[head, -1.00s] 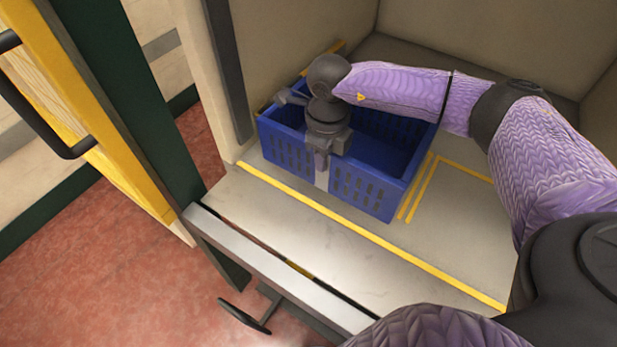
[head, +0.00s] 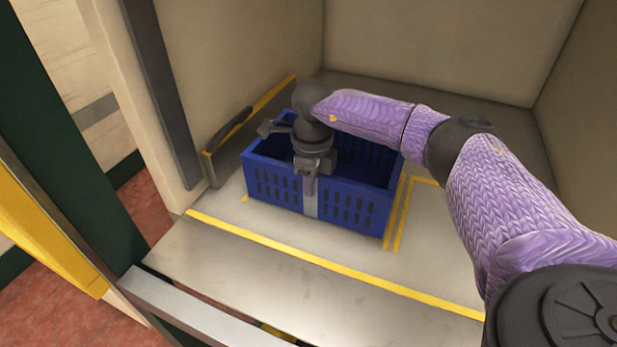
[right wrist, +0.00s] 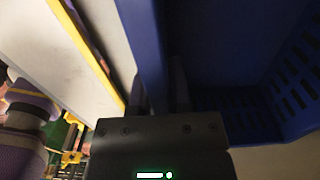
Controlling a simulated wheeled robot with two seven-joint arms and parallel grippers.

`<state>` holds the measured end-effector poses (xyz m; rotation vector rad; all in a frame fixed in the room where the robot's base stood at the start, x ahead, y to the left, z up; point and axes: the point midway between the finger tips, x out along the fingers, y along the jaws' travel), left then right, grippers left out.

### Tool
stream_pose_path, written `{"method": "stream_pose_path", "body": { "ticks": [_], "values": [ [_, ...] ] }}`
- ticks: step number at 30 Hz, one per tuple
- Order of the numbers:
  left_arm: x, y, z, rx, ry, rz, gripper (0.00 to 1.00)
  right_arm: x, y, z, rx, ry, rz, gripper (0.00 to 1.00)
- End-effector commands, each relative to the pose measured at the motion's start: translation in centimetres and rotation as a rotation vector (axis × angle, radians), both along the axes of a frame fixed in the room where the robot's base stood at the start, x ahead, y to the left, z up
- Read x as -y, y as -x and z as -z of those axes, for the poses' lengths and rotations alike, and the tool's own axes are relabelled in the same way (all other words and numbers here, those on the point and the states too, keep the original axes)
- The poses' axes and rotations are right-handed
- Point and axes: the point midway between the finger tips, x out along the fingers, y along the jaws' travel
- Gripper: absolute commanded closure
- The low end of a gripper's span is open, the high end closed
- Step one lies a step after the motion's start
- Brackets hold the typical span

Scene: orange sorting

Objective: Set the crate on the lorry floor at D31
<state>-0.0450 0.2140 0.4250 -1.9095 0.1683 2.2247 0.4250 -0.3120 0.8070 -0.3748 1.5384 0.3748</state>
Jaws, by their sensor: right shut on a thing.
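The blue crate (head: 355,208) is inside the lorry, upright and looking level, low over or on the pale floor (head: 440,240). I cannot tell whether its underside touches. My right gripper (head: 309,188) is shut on the middle of its near wall, at a pale panel. In the right wrist view the fingers (right wrist: 160,95) straddle the crate's wall (right wrist: 145,45). Yellow floor lines (head: 403,215) run close beside the crate's right side, and a bit of yellow shows at its left front corner. The crate hides the floor beneath it. No D31 label is legible. My left gripper is not in view.
The lorry's left wall carries a dark rail (head: 228,130) over a yellow strip, with a gap to the crate. A yellow line (head: 330,264) crosses the floor near the entrance. Bare floor lies in front and to the right. A yellow door (head: 45,225) stands at left.

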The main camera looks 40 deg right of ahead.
Motion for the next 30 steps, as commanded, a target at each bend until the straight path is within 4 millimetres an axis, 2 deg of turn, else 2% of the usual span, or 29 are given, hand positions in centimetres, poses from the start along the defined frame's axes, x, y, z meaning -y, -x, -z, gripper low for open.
{"method": "stream_pose_path", "body": {
  "ticks": [3,11,12,18,26,30],
  "values": [
    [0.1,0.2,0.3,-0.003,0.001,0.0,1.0,0.0,0.0,0.7,0.001,0.0,0.0,1.0],
    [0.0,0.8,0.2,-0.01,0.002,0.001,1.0,0.0,0.0,0.8,0.002,0.0,0.0,1.0],
    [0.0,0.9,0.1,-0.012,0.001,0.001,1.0,0.0,0.0,0.8,0.002,0.0,0.0,0.75],
    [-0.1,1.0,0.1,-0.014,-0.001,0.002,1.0,0.0,0.0,0.8,0.001,0.0,0.0,0.35],
    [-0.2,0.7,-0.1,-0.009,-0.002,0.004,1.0,0.0,0.0,0.3,0.001,0.0,0.0,0.35],
    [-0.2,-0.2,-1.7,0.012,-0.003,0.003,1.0,0.0,0.0,-3.2,0.007,0.0,0.0,0.35]
  ]
}}
